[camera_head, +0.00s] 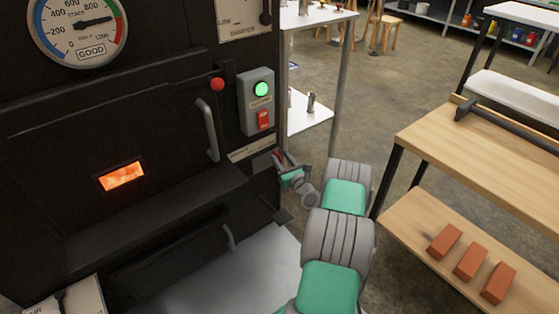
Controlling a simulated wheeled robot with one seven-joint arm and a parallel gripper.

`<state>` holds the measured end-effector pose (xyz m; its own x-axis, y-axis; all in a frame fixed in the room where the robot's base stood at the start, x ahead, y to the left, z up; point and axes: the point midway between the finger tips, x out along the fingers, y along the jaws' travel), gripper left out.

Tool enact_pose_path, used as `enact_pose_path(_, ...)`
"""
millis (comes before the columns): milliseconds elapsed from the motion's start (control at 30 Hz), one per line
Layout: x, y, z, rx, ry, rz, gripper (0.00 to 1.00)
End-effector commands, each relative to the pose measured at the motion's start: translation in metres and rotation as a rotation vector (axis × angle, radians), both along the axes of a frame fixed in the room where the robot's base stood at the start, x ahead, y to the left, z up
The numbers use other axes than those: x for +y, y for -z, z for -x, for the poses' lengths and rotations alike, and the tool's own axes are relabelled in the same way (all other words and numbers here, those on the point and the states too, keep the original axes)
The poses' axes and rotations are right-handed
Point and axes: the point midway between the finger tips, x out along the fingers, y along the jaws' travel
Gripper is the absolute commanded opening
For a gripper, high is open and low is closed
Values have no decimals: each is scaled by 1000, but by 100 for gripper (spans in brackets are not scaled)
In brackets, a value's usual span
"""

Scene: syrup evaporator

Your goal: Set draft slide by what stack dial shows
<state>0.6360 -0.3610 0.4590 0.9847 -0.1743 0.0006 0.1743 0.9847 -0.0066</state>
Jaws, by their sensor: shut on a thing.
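The stack dial (77,30) is at the top left, marked GOOD. Its needle points right and slightly up, past the 800 mark, toward the coloured right edge. A pale label strip (250,149) is on the black front's right edge, with print too small to read. Just below it is a small dark tab (262,161), which seems to be the draft slide. My gripper (278,161) reaches this edge from the right and is shut on the tab. The fingertips are small and partly hidden, so the exact contact is unclear.
The black firebox front has a grey door handle (208,130), a glowing window (121,176) and a switch box (257,102) with a green light. A damper plate (240,15) is above. A wooden bench (490,150) with several bricks below stands right. Open floor lies between.

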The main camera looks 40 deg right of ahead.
Motion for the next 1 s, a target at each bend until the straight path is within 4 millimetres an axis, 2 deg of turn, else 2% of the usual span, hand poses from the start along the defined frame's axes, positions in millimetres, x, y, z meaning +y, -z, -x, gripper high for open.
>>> enact_pose_path(67, -2, -1, 0, -2, 4, 3, 34)
enact_pose_path(667, 5, -1, -2, -1, -9, -1, 34)
enact_pose_path(767, 5, -1, 6, 1, -6, -2, 34)
enact_pose_path(1000, 13, -4, 54, -2, -3, -4, 34)
